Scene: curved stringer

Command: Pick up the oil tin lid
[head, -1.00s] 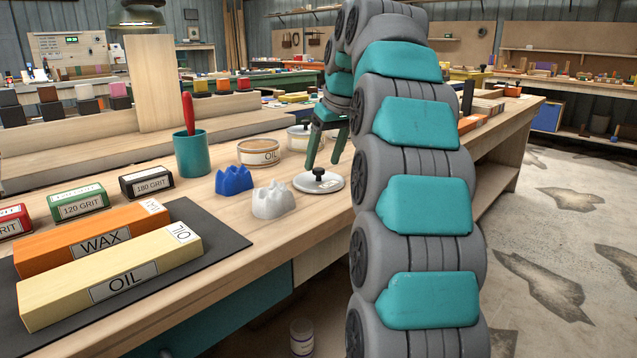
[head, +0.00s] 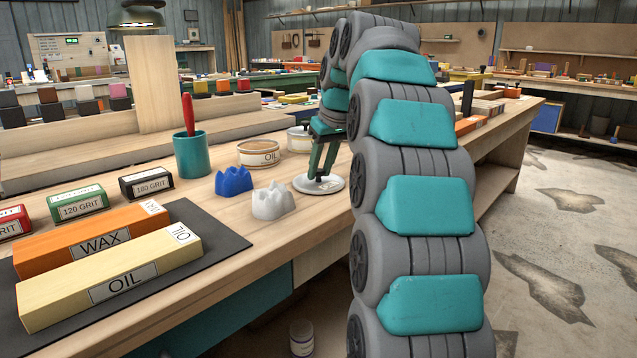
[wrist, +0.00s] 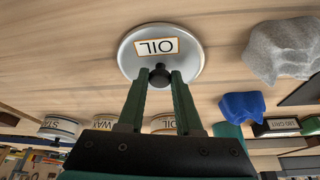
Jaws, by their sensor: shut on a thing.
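The oil tin lid (head: 302,184) is a flat round grey disc with a black knob and an OIL label. It appears to rest on the bench top, right of the grey jagged block. In the wrist view the lid (wrist: 190,62) shows its label and knob clearly. My gripper (wrist: 157,77) has its two green fingers closed on either side of the knob. In the head view my gripper (head: 321,178) reaches down onto the lid and its fingers hide the knob. The open-looking OIL tin (head: 259,154) stands behind, to the left.
A grey jagged block (head: 272,201) and a blue one (head: 234,181) stand left of the lid. Another tin (head: 298,139) is behind it. A teal cup (head: 192,154) with a red-handled tool and several grit blocks are farther left. The bench's front edge is near the lid.

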